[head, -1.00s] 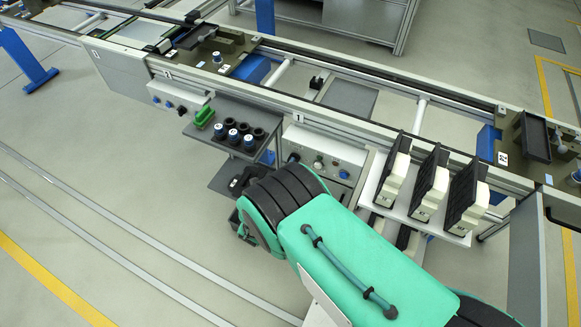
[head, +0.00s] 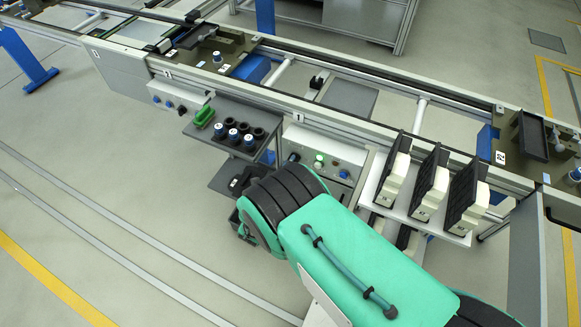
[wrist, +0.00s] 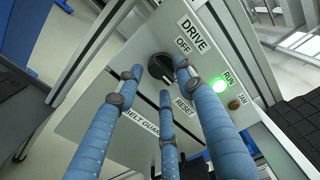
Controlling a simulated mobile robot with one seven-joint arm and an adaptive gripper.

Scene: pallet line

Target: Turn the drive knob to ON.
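The drive knob (wrist: 173,70) is a black rotary knob with a white pointer mark, on a pale panel (wrist: 110,120) in the wrist view. Its pointer is turned away from the OFF label, toward the lower right. The ON label is not readable, perhaps behind a finger. The green RUN light (wrist: 220,98) is lit; it also shows in the head view (head: 319,158). My gripper (wrist: 160,78) has its blue fingers around the knob, with fingertips left, below and right of it. Whether they touch it is unclear. In the head view my arm hides the gripper.
An amber JAM lamp (wrist: 236,104) sits beside the RUN light. A shelf with several black-and-cream parts (head: 429,185) stands right of the panel. A grey shelf (head: 205,125) with cups and a green part is on its left. The conveyor (head: 375,128) runs behind.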

